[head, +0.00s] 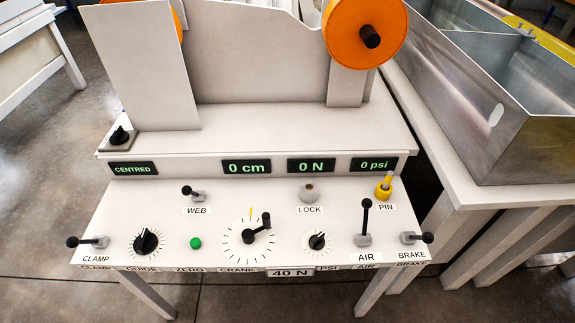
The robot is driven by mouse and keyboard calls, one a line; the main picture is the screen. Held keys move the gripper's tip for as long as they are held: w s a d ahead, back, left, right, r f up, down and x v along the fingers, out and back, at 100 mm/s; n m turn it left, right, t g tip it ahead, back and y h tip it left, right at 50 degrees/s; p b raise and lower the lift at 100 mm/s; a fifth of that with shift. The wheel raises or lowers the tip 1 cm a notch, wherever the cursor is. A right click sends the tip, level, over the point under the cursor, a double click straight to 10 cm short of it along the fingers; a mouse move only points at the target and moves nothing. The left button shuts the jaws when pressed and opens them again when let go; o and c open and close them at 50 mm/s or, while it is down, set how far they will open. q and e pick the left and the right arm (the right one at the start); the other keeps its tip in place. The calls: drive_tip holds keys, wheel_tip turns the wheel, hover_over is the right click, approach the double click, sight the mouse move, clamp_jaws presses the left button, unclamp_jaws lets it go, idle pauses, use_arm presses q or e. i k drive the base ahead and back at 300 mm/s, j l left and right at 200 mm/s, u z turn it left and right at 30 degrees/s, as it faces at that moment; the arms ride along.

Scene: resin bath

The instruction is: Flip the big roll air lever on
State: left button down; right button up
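The air lever (365,220) is a black stick with a ball top on a grey base, at the right of the white control panel (150,222). It stands upright above its AIR label (366,258). The psi display (373,165) above it reads 0 psi. An orange roll (350,30) is mounted at the top right of the machine, with a black shaft end. Neither of my grippers is in the head view.
The brake lever (416,238) is right of the air lever, the psi knob (317,241) left, and the yellow pin (384,187) behind. The crank (258,229) is mid-panel. A metal bath (475,105) stands on a table at right. Space above the panel is clear.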

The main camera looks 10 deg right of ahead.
sight(367, 204)
drive_tip(key=l+z, duration=0.15)
drive_tip(key=z, duration=0.25)
drive_tip(key=l+z, duration=0.2)
drive_tip(key=z, duration=0.25)
